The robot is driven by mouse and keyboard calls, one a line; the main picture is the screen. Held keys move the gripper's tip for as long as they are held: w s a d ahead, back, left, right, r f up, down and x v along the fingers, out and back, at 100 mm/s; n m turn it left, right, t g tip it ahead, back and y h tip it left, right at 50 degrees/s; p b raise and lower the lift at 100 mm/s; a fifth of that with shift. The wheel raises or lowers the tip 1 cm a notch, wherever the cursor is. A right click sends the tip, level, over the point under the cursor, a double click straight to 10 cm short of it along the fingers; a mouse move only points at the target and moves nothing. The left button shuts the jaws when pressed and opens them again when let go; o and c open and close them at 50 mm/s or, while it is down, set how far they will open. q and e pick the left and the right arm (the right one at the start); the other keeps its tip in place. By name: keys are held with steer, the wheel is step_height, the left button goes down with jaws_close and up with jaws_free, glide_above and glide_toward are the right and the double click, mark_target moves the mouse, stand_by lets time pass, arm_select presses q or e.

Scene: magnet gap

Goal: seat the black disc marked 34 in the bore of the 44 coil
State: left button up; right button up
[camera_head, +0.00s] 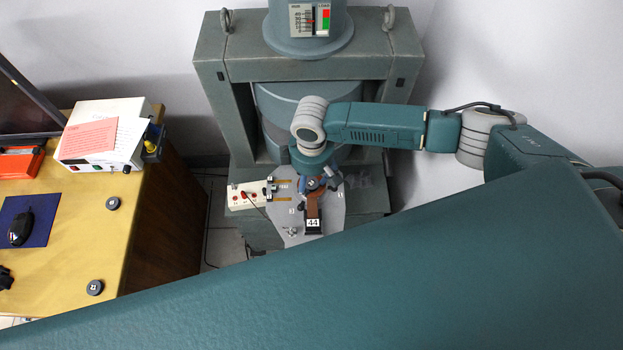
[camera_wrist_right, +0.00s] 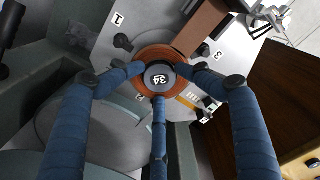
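The disc marked 34 (camera_wrist_right: 159,78) has a grey face and dark rim. In the right wrist view it lies inside the outline of the copper-coloured coil ring (camera_wrist_right: 141,58). I cannot tell whether it is down in the bore or just above it. My right gripper (camera_wrist_right: 160,79) has three blue fingers, with dark tips closed against the disc's rim. In the head view the right gripper (camera_head: 318,184) is over the grey plate, and a brown bar runs from it to a black block labelled 44 (camera_head: 313,223). The left gripper is not in view.
The grey plate (camera_head: 336,214) sits inside a large teal magnet frame (camera_head: 211,90). A white box with red knobs (camera_head: 247,194) is left of it. The wooden desk (camera_head: 150,225) carries two other black discs (camera_head: 112,203), a mouse (camera_head: 20,228) and a white instrument (camera_head: 105,150).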

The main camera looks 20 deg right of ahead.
mark_target(312, 184)
steer(key=shift+s+r, duration=0.2)
steer(key=shift+s, duration=0.1)
step_height(312, 184, up, 13)
steer(key=b, duration=0.1)
steer(key=shift+w+f+b, duration=0.2)
steer(key=shift+b, duration=0.2)
steer(key=shift+f, duration=0.1)
